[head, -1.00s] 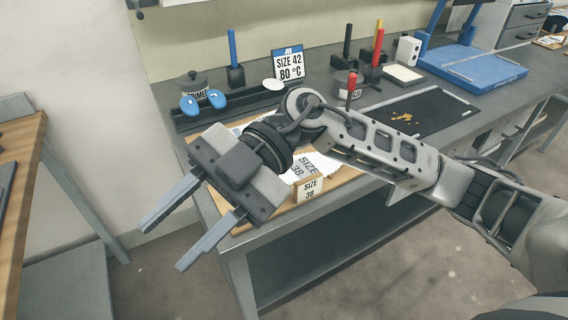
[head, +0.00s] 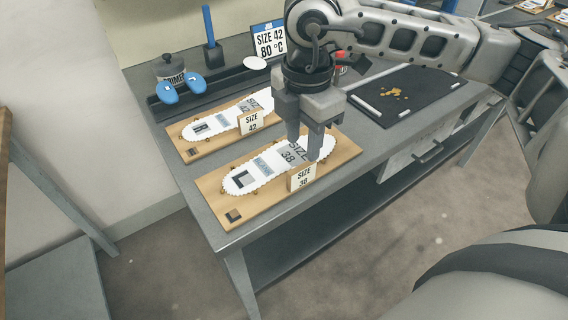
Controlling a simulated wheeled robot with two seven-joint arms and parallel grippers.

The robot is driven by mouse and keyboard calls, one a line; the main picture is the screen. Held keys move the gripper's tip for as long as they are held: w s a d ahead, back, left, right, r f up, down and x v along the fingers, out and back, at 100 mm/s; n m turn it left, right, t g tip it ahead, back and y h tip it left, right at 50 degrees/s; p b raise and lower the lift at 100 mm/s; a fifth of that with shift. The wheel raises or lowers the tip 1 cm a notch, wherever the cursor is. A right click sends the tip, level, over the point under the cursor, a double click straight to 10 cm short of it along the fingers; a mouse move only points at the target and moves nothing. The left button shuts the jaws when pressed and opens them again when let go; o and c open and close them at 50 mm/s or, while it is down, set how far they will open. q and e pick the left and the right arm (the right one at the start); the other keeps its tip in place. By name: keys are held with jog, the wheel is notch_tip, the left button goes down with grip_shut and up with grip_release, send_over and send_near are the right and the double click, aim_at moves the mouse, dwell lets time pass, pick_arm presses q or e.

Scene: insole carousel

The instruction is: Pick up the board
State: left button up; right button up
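Two wooden boards lie flat on the grey bench, each carrying a white scalloped insole shape. The front board (head: 262,215) has a small "SIZE 38" block (head: 301,177) at its edge. The rear board (head: 196,154) has a "SIZE 42" block (head: 250,122). My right gripper (head: 304,150) points down over the right part of the front board, just behind its size block. Its two fingers are apart with a narrow gap between them and nothing visible in it. I cannot tell whether the fingertips touch the board. My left gripper is out of view.
A black tray (head: 363,108) with yellow bits lies to the right on the bench. Behind are a job sign (head: 268,38) reading size 42, 80 °C, a primer pot (head: 170,72), blue pads (head: 193,84) and a blue stick (head: 208,25) in a holder. The bench's front edge is clear.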

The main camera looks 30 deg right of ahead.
aim_at(302, 166)
jog(key=shift+s+f+p, duration=0.15)
jog(key=shift+f+p, duration=0.1)
jog(key=shift+f, duration=1.55)
jog(key=shift+s+f+p, duration=0.1)
jog(key=shift+f+p, duration=0.15)
jog(key=shift+f, duration=1.5)
grip_shut()
